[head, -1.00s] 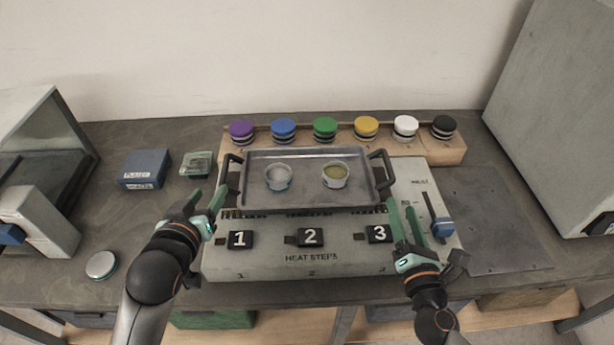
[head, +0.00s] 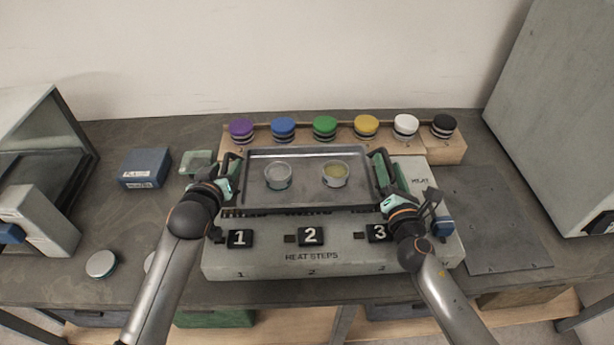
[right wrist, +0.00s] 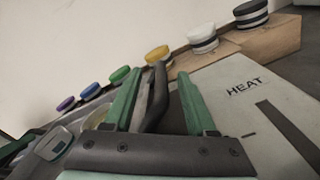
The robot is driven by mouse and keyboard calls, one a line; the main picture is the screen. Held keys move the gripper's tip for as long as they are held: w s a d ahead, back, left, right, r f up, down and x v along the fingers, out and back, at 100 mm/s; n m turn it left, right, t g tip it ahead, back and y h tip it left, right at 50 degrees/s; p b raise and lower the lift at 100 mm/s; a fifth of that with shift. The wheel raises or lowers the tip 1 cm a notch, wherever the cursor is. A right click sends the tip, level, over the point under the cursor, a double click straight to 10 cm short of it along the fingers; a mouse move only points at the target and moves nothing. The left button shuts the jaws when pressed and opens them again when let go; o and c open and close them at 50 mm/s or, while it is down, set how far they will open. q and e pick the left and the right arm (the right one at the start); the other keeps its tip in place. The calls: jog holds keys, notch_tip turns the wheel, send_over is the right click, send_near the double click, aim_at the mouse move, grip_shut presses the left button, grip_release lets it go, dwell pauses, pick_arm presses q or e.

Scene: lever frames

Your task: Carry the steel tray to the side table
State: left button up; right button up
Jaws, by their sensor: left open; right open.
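The steel tray (head: 310,195) sits on top of the grey heat-step unit (head: 290,262). It holds two small cups, one with greyish contents (head: 278,175) and one with yellow-green contents (head: 335,174). My left gripper (head: 232,170) is open at the tray's left handle, which it partly hides. My right gripper (head: 384,168) is open at the right handle. In the right wrist view, the dark right handle (right wrist: 155,100) stands between the two green fingers (right wrist: 160,100), with gaps visible beside it.
A wooden rack (head: 455,150) with several colored-lid jars stands behind the tray. Number blocks (head: 310,237) lie on the unit's front. A blue box (head: 144,168) and a small greenish container (head: 196,162) stand left. A flat grey plate (head: 495,225) lies right, beside a large grey cabinet (head: 560,110).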

pick_arm(q)
grip_shut()
pick_arm(e)
grip_shut()
dwell(1.2)
pick_arm(q)
jog(key=shift+r, duration=0.1)
pick_arm(e)
jog(key=shift+r, duration=0.1)
